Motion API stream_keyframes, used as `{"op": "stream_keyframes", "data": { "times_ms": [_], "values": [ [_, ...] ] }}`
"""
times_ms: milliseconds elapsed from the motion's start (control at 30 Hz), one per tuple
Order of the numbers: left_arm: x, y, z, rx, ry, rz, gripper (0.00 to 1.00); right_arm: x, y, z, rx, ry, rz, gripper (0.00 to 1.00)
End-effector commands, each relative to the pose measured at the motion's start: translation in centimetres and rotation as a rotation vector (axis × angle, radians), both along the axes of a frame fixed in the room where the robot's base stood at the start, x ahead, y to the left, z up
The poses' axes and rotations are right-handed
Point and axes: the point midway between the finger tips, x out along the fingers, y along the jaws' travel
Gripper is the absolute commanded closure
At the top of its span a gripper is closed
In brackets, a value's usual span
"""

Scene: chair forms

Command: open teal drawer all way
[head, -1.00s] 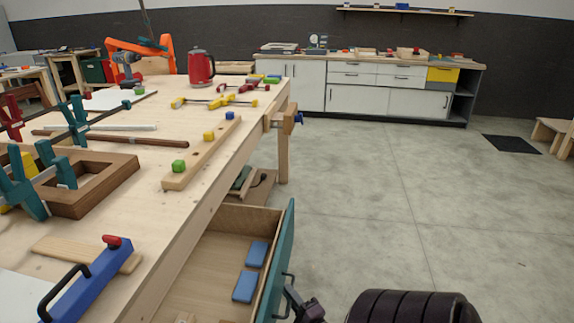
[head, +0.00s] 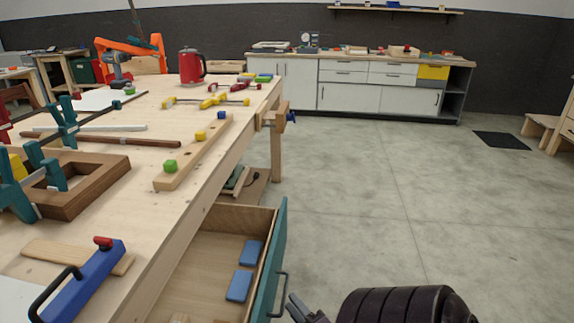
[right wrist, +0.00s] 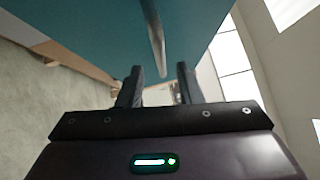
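The drawer with the teal front (head: 272,262) is pulled well out from under the workbench; its wooden inside shows, with two blue boxes (head: 239,286) in it. Its dark bar handle (head: 281,295) is on the outer face. My right gripper (head: 292,305) is just right of the handle, apart from it. In the right wrist view, the gripper's two fingers (right wrist: 161,72) are spread with nothing between them, and the handle (right wrist: 156,45) shows beyond their tips against the teal front (right wrist: 100,35). My left gripper is not in view.
Open concrete floor (head: 400,210) lies right of the drawer. White cabinets (head: 350,95) stand along the back wall.

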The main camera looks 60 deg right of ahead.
Motion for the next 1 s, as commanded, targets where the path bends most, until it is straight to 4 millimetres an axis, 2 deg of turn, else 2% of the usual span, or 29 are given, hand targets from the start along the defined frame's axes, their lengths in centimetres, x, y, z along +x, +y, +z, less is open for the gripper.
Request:
{"op": "stream_keyframes", "data": {
  "times_ms": [100, 300, 867, 933, 1000],
  "values": [
    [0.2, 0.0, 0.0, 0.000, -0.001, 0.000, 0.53, -1.7, 0.7, -0.3, 0.001, 0.001, 0.000, 0.67],
    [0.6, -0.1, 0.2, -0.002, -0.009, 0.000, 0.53, -2.8, 1.2, -0.4, -0.001, -0.001, 0.001, 0.67],
    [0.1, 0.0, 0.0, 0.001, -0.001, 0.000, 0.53, -2.8, 1.2, -0.4, 0.000, 0.000, 0.001, 0.67],
    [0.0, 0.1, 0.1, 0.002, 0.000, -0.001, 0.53, -2.6, 1.5, -0.8, -0.004, 0.019, 0.002, 0.67],
    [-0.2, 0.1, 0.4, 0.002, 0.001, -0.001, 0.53, -2.2, 2.3, -2.1, -0.021, 0.078, 0.003, 0.67]
  ]
}}
